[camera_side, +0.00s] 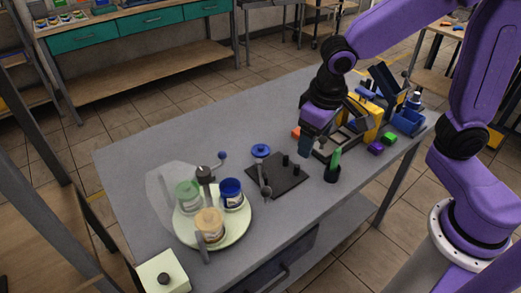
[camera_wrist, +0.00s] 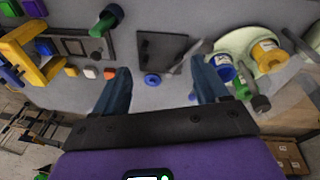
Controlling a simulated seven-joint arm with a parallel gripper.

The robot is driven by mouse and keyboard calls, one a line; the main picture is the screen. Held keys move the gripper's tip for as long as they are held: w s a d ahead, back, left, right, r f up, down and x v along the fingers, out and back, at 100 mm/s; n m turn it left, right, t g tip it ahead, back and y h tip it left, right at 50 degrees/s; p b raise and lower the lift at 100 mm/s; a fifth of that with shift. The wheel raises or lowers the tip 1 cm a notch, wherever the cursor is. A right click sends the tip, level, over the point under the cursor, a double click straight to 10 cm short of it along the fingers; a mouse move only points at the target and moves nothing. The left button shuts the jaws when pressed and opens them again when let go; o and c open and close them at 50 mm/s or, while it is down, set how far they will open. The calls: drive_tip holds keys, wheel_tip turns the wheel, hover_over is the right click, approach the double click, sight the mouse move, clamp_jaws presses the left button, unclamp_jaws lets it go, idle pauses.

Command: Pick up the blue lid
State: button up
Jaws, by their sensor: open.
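The blue lid (camera_side: 261,151) is a small round blue disc lying on the grey table, just behind the dark plate. In the wrist view the blue lid (camera_wrist: 152,80) shows between my two fingers, with a darker round centre. My gripper (camera_side: 308,146) points down above the table, to the right of the lid and apart from it. In the wrist view my gripper (camera_wrist: 162,72) has its fingers spread wide with nothing between them. A blue jar (camera_side: 231,194) stands on the round pale green tray (camera_side: 242,224) at the front left.
Green (camera_side: 187,194) and yellow-orange (camera_side: 210,224) jars share the tray. A dark plate with pegs (camera_side: 285,178) lies near the lid, a grey-tipped tool across its left edge. A dark cup with a green item (camera_side: 333,170) stands right of it. The table's back left is clear.

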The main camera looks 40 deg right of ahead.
drive_tip(key=w+a+f+m+h, duration=0.1)
drive_tip(key=w+a+f+m, duration=0.15)
drive_tip(key=w+m, duration=0.65)
drive_tip(key=m+t+h, duration=0.1)
drive_tip(key=m, duration=0.2)
approach(260, 147)
drive_tip(key=x, duration=0.3)
drive_tip(key=shift+s+a+f, duration=0.1)
drive_tip(key=shift+s+f, duration=0.15)
drive_tip(key=shift+f, duration=0.1)
drive_tip(key=shift+w+d+x, duration=0.15)
drive_tip(key=shift+x, duration=1.15)
drive_tip(key=shift+w+d+x, duration=0.15)
drive_tip(key=shift+w+x, duration=0.05)
drive_tip(key=shift+x, duration=1.1)
drive_tip(key=shift+r, duration=0.15)
drive_tip(key=c, duration=0.6)
